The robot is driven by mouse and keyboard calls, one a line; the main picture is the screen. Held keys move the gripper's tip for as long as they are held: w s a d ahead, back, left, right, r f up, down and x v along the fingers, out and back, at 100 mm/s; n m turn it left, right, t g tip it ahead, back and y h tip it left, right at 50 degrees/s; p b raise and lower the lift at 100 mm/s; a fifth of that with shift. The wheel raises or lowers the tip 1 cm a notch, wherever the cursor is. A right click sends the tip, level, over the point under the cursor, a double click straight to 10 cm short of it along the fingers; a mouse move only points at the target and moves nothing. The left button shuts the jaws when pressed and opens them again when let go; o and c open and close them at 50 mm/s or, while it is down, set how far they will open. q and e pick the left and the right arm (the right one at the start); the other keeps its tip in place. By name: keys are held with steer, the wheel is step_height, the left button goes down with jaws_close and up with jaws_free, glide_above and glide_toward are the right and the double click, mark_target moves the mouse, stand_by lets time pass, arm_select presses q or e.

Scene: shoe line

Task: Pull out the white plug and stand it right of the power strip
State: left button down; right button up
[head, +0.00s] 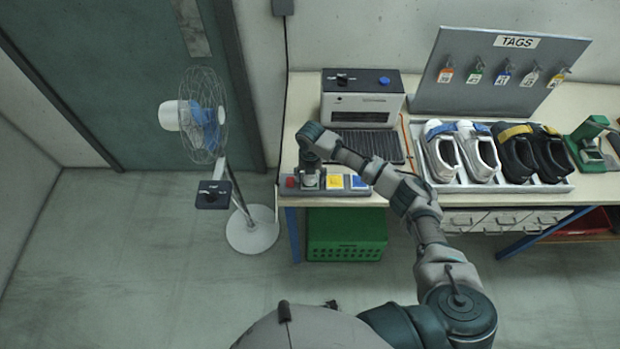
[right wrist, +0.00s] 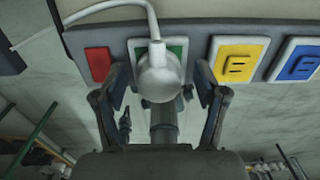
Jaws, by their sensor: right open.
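The white plug (right wrist: 160,75) sits in the green socket (right wrist: 178,46) of the grey power strip (right wrist: 198,44), with its white cord curving up and left in the right wrist view. My right gripper (right wrist: 160,88) is open, with one finger on each side of the plug; I cannot tell whether they touch it. In the head view, my right gripper (head: 309,178) is over the left part of the power strip (head: 346,191), at the table's front edge, and mostly hides the plug. My left gripper is not in view.
The strip also has a red switch (right wrist: 98,64), a yellow socket (right wrist: 238,62) and a blue socket (right wrist: 297,60). A machine (head: 362,97) stands behind. A shoe tray (head: 480,187) is to the right. A fan (head: 205,118) stands on the floor at left.

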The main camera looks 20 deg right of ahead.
steer(key=shift+d, duration=0.1)
steer(key=shift+a, duration=0.4)
steer(key=shift+d+p, duration=0.2)
steer(key=shift+p, duration=0.1)
stand_by(0.4)
steer(key=shift+p, duration=0.35)
jaws_close()
steer(key=shift+r, duration=0.1)
